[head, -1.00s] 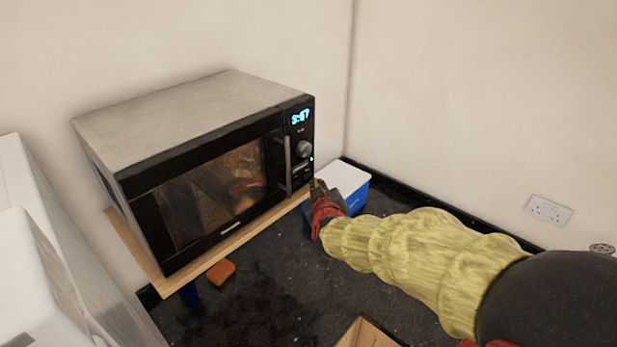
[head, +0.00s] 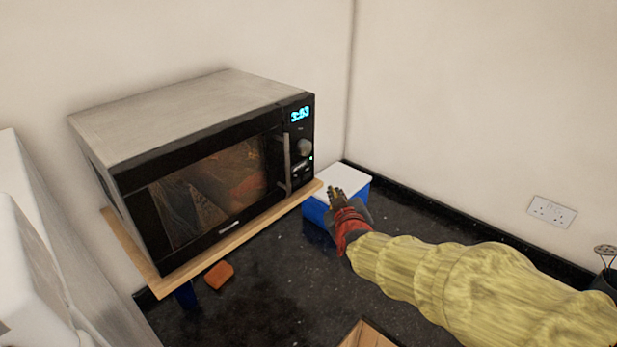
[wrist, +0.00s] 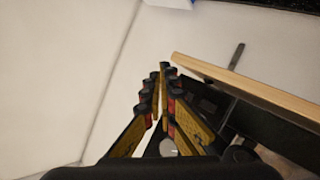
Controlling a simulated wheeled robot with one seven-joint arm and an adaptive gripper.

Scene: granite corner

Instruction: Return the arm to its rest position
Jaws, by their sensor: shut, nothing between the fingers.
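My arm, in a yellow ribbed sleeve, reaches in from the right in the head view. My gripper (head: 335,192) is in front of the blue box with the white lid, right of the microwave (head: 215,185) and apart from its door handle. In the wrist view my gripper (wrist: 163,70) shows its fingers closed together at the tips, with nothing between them. The microwave's door is shut, and its display is lit.
The microwave stands on a wooden board (head: 235,236). The white-lidded blue box (head: 343,179) sits in the corner. An orange sponge (head: 219,275) and a wooden box (head: 368,335) are on the dark counter. A white appliance (head: 35,270) is at left; a wall socket (head: 551,211) is at right.

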